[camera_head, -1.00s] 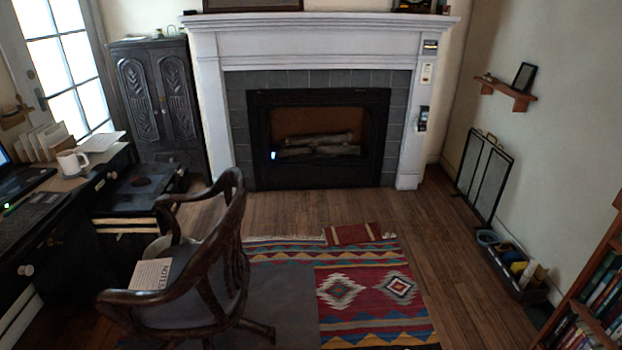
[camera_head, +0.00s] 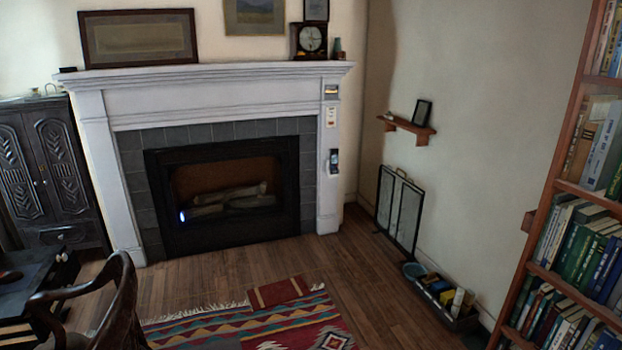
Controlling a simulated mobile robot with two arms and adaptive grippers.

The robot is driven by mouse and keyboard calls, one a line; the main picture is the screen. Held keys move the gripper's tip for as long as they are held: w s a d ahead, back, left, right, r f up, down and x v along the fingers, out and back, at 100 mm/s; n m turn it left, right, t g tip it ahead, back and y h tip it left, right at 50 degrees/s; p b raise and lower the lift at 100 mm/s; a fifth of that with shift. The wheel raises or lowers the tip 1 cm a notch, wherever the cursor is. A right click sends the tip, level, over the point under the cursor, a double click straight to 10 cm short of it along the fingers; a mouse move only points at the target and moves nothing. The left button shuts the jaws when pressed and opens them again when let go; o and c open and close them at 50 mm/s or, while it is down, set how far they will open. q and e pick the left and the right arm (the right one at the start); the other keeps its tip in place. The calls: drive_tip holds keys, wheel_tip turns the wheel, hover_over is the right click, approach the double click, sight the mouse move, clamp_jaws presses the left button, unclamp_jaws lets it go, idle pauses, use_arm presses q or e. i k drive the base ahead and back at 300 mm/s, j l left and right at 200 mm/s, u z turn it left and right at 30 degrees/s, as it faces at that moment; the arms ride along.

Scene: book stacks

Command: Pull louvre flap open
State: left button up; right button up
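I cannot pick out a louvre flap for certain. A black-framed fireplace (camera_head: 228,190) with logs inside stands in the far wall, under a white mantel (camera_head: 210,95). A dark two-panel folding screen (camera_head: 399,212) leans against the right wall. A dark carved cabinet (camera_head: 50,170) stands at the left, its doors shut. Neither of my grippers shows in the head view.
A wooden chair (camera_head: 112,300) and dark desk stand at the lower left. A patterned rug (camera_head: 260,330) lies in front. A low tray of items (camera_head: 440,298) sits by the right wall. A bookcase (camera_head: 545,200) fills the right edge.

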sight(187, 239)
drive_tip(key=i+u, duration=0.1)
drive_tip(key=i, duration=0.4)
drive_tip(key=i+l+u, duration=0.1)
drive_tip(key=i, duration=0.4)
drive_tip(key=i+l+u, duration=0.1)
drive_tip(key=i, duration=0.4)
drive_tip(key=i+l, duration=0.15)
drive_tip(key=i, duration=0.35)
drive_tip(key=i+l+u, duration=0.15)
drive_tip(key=i, duration=0.35)
